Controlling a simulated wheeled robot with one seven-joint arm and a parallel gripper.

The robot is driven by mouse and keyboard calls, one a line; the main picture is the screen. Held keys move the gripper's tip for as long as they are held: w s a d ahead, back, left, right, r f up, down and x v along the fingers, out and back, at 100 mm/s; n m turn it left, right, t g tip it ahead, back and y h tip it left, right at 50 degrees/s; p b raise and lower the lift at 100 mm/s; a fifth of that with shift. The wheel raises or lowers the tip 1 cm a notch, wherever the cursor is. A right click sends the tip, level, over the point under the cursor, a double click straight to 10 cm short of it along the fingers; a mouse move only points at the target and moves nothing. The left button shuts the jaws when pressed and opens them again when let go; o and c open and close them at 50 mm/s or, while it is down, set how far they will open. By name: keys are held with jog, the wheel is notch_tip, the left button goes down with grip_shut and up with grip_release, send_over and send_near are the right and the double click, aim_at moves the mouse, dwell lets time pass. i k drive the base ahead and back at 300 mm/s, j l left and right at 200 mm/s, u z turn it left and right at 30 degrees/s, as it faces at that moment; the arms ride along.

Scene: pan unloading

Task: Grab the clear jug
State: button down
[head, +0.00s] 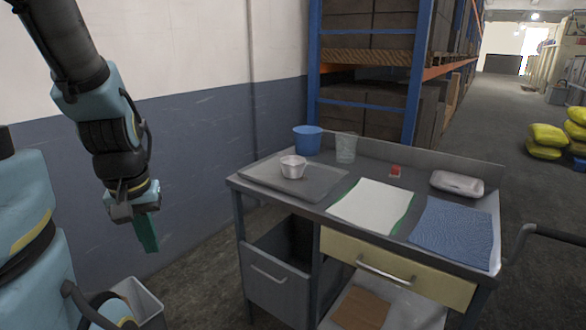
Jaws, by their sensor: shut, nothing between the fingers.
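The clear jug (346,148) stands upright at the back of the grey work cart (320,209), just right of a blue bucket (307,140). It is see-through, and its lower part is partly lost against the cart top. My gripper (146,236) hangs at the left, pointing down, with green fingers. It is shut and empty, well apart from the cart and the jug.
A grey tray (312,186) with a white cup (293,166) lies in front of the jug. A white sheet (370,204), red block (395,170), white package (457,184) and blue cloth (452,229) are further right. A wall (205,130) runs behind the left side.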

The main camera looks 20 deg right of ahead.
aim_at(346, 142)
jog(key=i+l, duration=0.2)
jog(key=l, duration=0.15)
jog(key=i+l, duration=0.15)
jog(key=l, duration=0.15)
jog(key=i+l+u, duration=0.1)
jog(key=l, duration=0.25)
jog(key=i+l, duration=0.3)
